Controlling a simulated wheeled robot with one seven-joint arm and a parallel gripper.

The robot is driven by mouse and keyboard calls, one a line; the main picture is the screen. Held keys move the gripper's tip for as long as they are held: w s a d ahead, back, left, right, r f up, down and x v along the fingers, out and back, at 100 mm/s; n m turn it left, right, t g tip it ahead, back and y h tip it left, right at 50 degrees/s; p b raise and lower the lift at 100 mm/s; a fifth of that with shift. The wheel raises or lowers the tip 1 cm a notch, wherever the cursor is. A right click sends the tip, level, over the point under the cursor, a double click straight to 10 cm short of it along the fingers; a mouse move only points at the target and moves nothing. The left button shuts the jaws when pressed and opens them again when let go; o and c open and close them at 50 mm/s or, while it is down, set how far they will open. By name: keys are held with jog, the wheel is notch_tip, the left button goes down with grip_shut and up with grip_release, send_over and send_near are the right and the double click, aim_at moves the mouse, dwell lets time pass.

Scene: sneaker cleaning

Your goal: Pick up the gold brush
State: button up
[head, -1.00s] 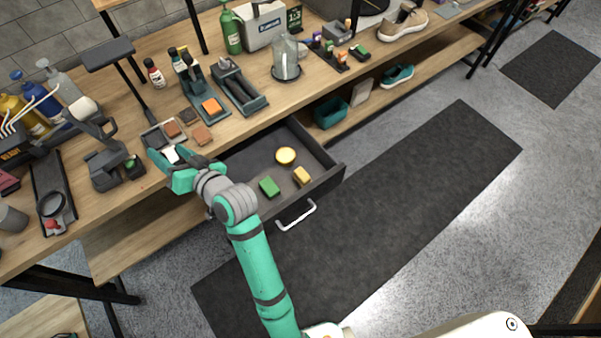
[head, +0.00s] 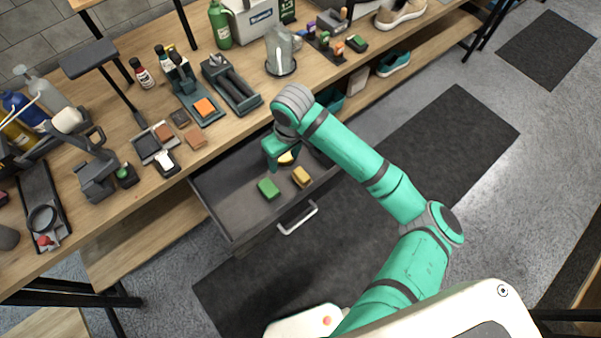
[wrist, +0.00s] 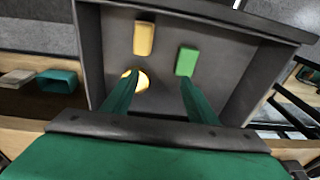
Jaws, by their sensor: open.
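A gold block (head: 301,177), which looks like the gold brush, lies in the open drawer (head: 222,211). It also shows in the wrist view (wrist: 143,38), beyond my fingertips. A green block (head: 268,188) lies beside it; it is right of the gold block in the wrist view (wrist: 187,61). A round yellow piece (head: 287,158) lies farther back in the drawer, partly hidden by my gripper (head: 271,157). In the wrist view my gripper (wrist: 158,80) is open and empty, its left finger overlapping the round yellow piece (wrist: 140,80). Its height above the drawer floor is unclear.
The drawer's front with a white handle (head: 298,218) stands out from under the wooden table (head: 140,210). Trays, bottles and a glass jar (head: 281,52) crowd the tabletop. A teal bin (wrist: 57,81) sits on the lower shelf beside the drawer. A dark mat (head: 420,150) lies on the floor.

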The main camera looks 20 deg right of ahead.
jog(key=g+h, duration=0.1)
send_over(302, 174)
jog(key=shift+f, duration=0.5)
notch_tip(302, 174, down, 4)
jog(key=shift+r, duration=0.25)
jog(key=shift+f, duration=3.3)
jog(key=c, duration=1.1)
